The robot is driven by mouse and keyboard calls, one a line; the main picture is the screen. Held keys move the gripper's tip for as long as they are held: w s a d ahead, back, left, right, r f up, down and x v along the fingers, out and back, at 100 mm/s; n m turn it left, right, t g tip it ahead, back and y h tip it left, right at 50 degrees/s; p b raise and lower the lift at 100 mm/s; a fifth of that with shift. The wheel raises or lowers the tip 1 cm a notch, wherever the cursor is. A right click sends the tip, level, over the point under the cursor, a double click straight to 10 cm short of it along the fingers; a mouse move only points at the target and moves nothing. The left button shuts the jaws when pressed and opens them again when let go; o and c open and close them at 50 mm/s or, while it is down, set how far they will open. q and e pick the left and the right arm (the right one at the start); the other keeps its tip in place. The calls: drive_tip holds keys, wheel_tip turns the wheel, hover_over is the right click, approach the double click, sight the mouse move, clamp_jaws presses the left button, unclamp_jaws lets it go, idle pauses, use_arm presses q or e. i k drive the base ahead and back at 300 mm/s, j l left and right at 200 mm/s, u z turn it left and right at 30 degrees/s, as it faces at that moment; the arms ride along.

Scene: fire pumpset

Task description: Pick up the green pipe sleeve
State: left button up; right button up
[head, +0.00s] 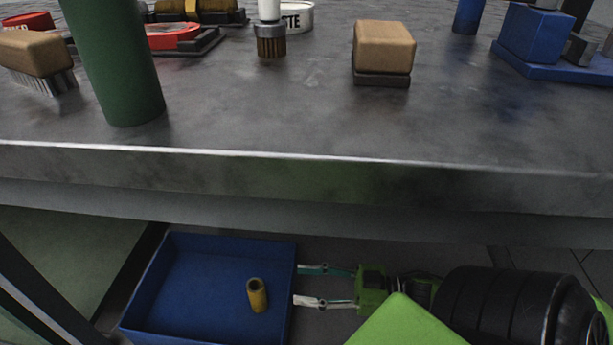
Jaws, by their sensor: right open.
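A tall dark green cylinder (112,60) stands on the grey worktop at the left, its top cut off by the picture edge; I cannot tell whether it is the green pipe sleeve. A small hollow sleeve (257,296), yellow-olive rather than clearly green, stands in a blue tray (190,248) below the worktop's front edge. My right gripper (311,286) comes in from the right with its fingers apart and empty. Its fingertips are at the tray's right rim in the picture, to the right of the small sleeve and apart from it. My left gripper is not in view.
The worktop's thick front edge (320,180) runs across above the tray and my right gripper. On the worktop are a wooden block brush (384,48), a wire brush (38,60), a round brush (270,40) and a blue fixture (535,40). The worktop's front middle is clear.

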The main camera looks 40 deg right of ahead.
sight(110, 40)
drive_tip(key=k+j, duration=0.8)
drive_tip(key=j, duration=0.15)
